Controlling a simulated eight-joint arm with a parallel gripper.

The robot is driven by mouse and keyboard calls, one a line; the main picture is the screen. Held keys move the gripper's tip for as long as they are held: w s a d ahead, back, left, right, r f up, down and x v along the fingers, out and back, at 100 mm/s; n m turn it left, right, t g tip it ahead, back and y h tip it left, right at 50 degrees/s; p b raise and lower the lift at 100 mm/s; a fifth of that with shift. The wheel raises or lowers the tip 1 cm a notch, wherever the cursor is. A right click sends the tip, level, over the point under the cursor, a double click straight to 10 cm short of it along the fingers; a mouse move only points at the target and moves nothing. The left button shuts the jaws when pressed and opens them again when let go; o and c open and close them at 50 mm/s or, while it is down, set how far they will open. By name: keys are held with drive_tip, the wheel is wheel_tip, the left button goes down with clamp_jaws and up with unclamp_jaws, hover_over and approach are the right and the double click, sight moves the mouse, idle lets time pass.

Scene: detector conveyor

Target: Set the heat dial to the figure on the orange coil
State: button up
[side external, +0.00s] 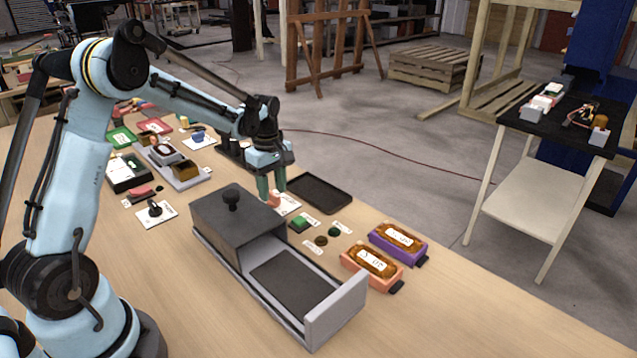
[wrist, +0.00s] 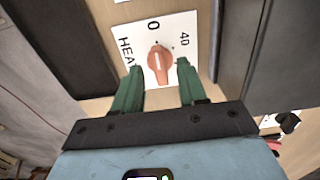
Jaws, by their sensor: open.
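The heat dial is a salmon-orange knob (wrist: 160,64) on a white plate (wrist: 185,27) lettered HEAT, with 0 and 40 visible; the knob's pale line runs roughly toward the 0. My gripper (wrist: 160,68) is open, its green fingers on either side of the knob with gaps between. In the side view my gripper (side external: 272,192) points down at the knob (side external: 274,199); whether the fingertips reach its sides I cannot tell. The orange coil (side external: 372,264), a brown winding in an orange holder with a white label, lies at the right; its figure is too small to read surely.
A similar coil in a purple holder (side external: 398,242) lies beside the orange one. A grey box with a sliding drawer (side external: 320,311) stands in front of the dial. A black tray (side external: 320,192) lies behind it. Small green and brown pieces sit between dial and coils.

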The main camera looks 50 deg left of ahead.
drive_tip(key=shift+f, duration=0.4)
drive_tip(key=shift+c, duration=0.3)
clamp_jaws()
drive_tip(key=shift+m, duration=0.3)
drive_tip(key=m, duration=1.1)
idle(0.5)
